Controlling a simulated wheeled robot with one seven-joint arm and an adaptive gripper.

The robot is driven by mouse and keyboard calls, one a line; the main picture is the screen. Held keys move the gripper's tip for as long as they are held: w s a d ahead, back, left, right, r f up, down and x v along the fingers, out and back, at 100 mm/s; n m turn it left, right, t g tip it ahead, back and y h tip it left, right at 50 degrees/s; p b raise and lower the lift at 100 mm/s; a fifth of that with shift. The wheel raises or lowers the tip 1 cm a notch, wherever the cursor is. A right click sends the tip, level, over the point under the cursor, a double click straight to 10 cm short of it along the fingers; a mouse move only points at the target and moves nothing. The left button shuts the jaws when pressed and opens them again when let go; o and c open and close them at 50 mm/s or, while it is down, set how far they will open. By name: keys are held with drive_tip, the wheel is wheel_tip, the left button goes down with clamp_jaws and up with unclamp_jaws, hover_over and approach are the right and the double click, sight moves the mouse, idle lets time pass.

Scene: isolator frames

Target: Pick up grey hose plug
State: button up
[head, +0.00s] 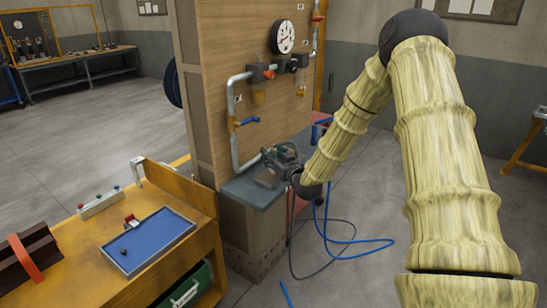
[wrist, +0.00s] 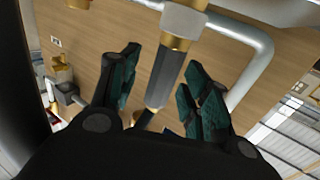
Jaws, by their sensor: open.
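In the wrist view a dark grey cylinder with a brass collar, which looks like the grey hose plug (wrist: 164,75), hangs below a pale grey fitting (wrist: 184,20) on a pipe. My gripper (wrist: 161,62) is open, with one dark green finger pad on each side of the plug. A gap shows between the plug and each pad. In the head view my gripper (head: 281,154) is at the panel's foot, above the grey-topped bench; the plug cannot be made out there.
A wooden panel (head: 240,60) with a pipe (head: 231,110), gauge (head: 282,37) and valves stands behind my gripper. A blue hose (head: 345,241) and a grey hose (head: 315,276) lie on the floor. A workbench (head: 75,240) with a blue tray (head: 150,240) is at left.

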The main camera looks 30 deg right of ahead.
sight(273, 149)
clamp_jaws()
drive_tip(key=shift+r, duration=0.1)
drive_tip(key=shift+r, duration=0.4)
wheel_tip(273, 149, up, 2)
drive_tip(key=shift+r+b, duration=0.2)
drive_tip(key=shift+b, duration=0.25)
drive_tip(key=s+a+r+b, duration=0.1)
drive_tip(key=s+a, duration=0.1)
drive_tip(key=s, duration=0.5)
drive_tip(key=s+a+b, duration=0.1)
drive_tip(key=s+a, duration=0.2)
drive_tip(key=s, duration=0.5)
drive_tip(key=shift+a+r, duration=0.3)
drive_tip(key=shift+r, duration=0.05)
